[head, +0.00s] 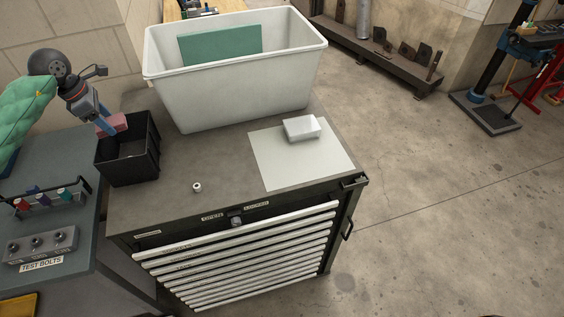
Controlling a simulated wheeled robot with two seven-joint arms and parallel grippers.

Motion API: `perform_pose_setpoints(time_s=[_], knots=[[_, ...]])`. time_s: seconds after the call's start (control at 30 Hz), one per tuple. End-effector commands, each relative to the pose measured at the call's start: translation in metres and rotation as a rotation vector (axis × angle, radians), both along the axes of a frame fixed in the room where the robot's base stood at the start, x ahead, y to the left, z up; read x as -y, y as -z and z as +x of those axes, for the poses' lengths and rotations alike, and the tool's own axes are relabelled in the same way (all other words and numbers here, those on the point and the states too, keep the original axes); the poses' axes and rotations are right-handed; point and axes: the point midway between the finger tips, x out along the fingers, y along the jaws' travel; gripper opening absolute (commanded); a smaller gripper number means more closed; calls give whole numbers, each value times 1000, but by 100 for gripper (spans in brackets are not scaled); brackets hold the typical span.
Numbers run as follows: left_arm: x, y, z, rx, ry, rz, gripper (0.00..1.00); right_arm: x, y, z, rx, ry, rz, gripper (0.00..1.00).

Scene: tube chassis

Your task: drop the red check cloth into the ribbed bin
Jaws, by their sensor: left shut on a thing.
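My left gripper (107,128) reaches in from the left over the black bin (135,170), pointing down. It is shut on a small pinkish-red piece, the red check cloth (118,122), at the back left part of the bin's mouth. The check pattern is too small to make out. I cannot tell whether the cloth touches the bin's rim. The black bin is the likely ribbed bin, though its ribs are hard to see. It stands upright at the left edge of the cabinet top, and its visible inside looks dark and empty. My right gripper is out of view.
A large white tub (235,95) with a green panel (222,45) stands behind on the cabinet top (215,160). A small white box (302,129) sits on a pale sheet (290,165). A small white ring (197,187) lies in front. A bolt block (42,243) is left.

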Motion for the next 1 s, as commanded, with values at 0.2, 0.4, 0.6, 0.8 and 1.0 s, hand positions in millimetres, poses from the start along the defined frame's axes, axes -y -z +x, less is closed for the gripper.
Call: perform_pose_setpoints(time_s=[0.2,0.4,0.6,0.8,1.0], knots=[[0,23,0,-1,0,0,34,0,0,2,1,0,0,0],[0,32,0,1,0,0,34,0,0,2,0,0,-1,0],[0,33,0,1,0,0,34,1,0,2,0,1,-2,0],[0,33,0,1,0,0,81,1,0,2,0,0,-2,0],[0,33,0,1,0,0,81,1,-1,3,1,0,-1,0]])
